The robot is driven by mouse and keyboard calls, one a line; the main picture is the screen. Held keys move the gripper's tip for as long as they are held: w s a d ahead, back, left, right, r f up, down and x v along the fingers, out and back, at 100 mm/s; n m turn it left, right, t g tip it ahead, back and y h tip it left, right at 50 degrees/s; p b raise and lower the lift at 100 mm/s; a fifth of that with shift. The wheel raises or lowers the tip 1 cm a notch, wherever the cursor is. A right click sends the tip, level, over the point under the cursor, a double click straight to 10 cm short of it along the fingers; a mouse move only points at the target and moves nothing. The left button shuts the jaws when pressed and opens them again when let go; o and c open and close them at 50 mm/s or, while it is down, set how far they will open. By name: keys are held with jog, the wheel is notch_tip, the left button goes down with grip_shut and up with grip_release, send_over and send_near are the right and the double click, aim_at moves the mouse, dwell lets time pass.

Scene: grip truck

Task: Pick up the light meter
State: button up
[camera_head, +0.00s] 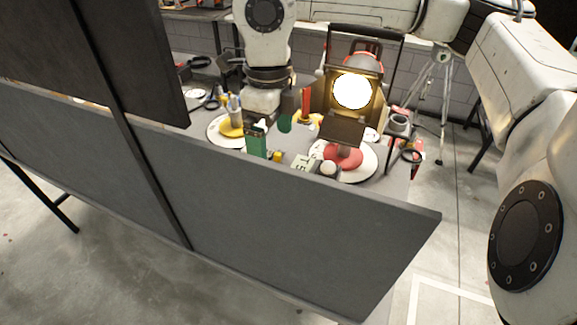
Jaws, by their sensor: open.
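What looks like the light meter (328,169), a small dark device with a white dome, lies on the table beyond the grey panel, just left of the red-based lamp. My arm comes in from the right and bends down over the table. My gripper (262,114) hangs behind and to the left of the meter, clearly apart from it. It is open, with nothing seen in it; its fingertips are small and partly hidden by things in front. The lower part of the meter is hard to make out.
A tall grey panel (270,215) stands in front of the table. A lit lamp (353,91) with barn doors stands close by the meter. A green box (256,141), a white card (303,162) and a yellow-topped round plate (228,130) crowd the table. A tripod (440,65) stands behind.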

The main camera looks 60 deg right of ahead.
aim_at(274, 158)
jog(key=shift+s+a+f+p, duration=0.15)
jog(key=shift+f+p, duration=0.8)
jog(key=shift+f, duration=1.7)
jog(key=shift+c, duration=0.5)
jog(key=shift+r, duration=0.1)
jog(key=c, duration=1.1)
